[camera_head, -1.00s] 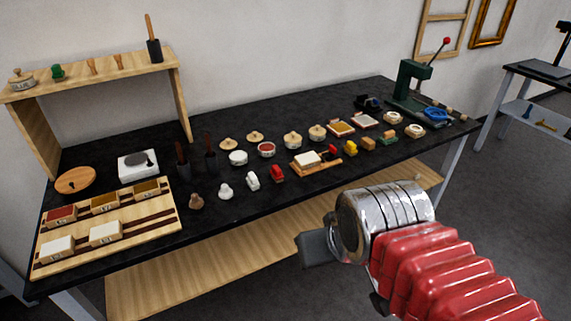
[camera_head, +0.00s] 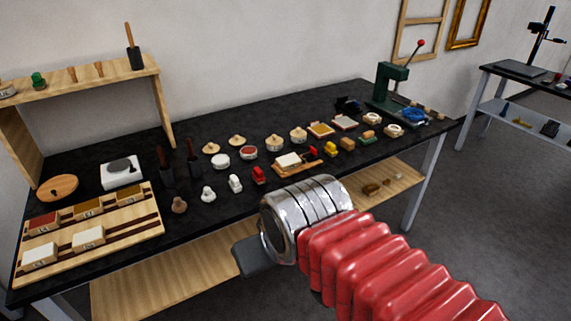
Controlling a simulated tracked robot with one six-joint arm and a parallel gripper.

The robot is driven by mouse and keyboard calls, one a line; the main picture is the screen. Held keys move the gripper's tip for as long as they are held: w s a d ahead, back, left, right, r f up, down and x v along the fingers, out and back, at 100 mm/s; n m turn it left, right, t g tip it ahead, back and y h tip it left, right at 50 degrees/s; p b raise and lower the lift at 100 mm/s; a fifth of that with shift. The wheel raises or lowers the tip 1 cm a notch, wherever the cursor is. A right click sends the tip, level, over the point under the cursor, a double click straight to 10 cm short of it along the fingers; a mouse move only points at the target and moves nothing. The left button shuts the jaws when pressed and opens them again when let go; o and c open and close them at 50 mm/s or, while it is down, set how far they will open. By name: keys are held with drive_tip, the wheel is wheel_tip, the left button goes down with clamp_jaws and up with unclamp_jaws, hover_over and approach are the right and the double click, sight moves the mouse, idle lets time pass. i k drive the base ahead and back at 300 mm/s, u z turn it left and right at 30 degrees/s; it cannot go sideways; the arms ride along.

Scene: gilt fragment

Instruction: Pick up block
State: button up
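Several block-like pieces lie on the black table, and I cannot tell which one is the task's block. In the left tray are two white-topped blocks, a left one (camera_head: 40,256) and a right one (camera_head: 88,237), with a red-topped block (camera_head: 44,220) and two brown-topped ones behind. A white block (camera_head: 288,160) sits on a small wooden board mid-table. My gripper (camera_head: 256,258) is in front of the table's front edge, apart from all pieces. Its fingers are mostly hidden by my wrist.
The wooden tray (camera_head: 150,233) fills the table's left front. A wooden shelf (camera_head: 90,73) stands at the back left. A green press (camera_head: 384,85) stands at the right end. Round pots and dark-handled tools crowd the middle. A second table (camera_head: 530,75) is at far right.

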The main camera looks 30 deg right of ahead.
sight(291, 161)
drive_tip(key=z, duration=0.05)
drive_tip(key=i, duration=1)
drive_tip(key=u, duration=0.05)
